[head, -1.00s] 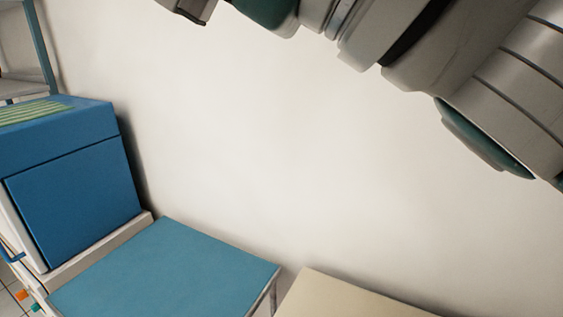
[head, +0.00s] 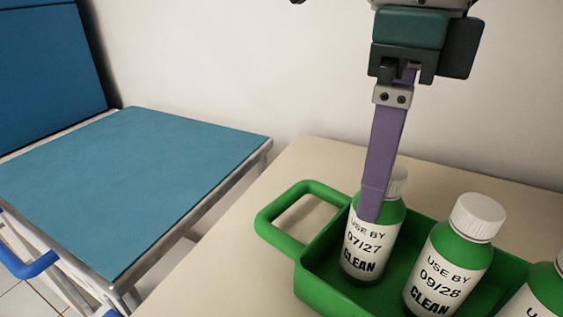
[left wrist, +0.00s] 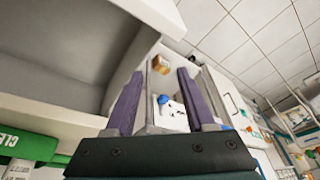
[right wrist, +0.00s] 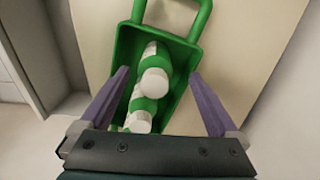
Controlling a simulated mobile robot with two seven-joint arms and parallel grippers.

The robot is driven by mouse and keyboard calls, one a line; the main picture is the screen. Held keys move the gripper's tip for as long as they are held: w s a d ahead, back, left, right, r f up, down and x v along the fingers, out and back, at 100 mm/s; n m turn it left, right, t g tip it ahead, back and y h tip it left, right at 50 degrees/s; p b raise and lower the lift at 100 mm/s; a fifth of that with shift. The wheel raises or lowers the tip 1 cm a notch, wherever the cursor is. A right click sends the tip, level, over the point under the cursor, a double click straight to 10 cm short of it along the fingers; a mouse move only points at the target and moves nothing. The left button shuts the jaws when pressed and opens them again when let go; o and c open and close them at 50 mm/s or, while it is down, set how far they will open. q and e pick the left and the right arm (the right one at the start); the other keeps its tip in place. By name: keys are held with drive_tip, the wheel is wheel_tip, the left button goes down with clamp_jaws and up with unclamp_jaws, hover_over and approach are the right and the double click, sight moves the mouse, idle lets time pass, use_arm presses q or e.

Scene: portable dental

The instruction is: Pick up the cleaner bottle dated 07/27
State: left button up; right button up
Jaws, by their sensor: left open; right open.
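The bottle labelled 07/27 (head: 361,258) is green with a white cap. It stands upright in a green tray (head: 281,228), at the end by the handle. My right gripper (head: 371,212) points down, its purple finger overlapping this bottle's cap and upper label. The right wrist view shows that gripper (right wrist: 160,72) open and empty, with white-capped bottles (right wrist: 155,83) between and beyond its fingers; no date is readable there. The bottle labelled 09/28 (head: 447,262) stands to the right. My left gripper (left wrist: 160,72) is open and empty, away from the tray.
A third green bottle (head: 544,292) is cut off at the right edge. The tray sits on a beige table (head: 225,262) near a pale wall. A blue-topped surface (head: 130,180) lies to the left. A green thing with partial lettering (left wrist: 22,146) shows in the left wrist view.

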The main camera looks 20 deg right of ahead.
sight(370, 231)
drive_tip(key=f, duration=0.8)
drive_tip(key=shift+s+f+b, duration=0.1)
drive_tip(key=shift+s+b, duration=0.25)
drive_tip(key=shift+s, duration=0.05)
drive_tip(key=shift+c, duration=0.3)
drive_tip(key=shift+a, duration=0.1)
clamp_jaws()
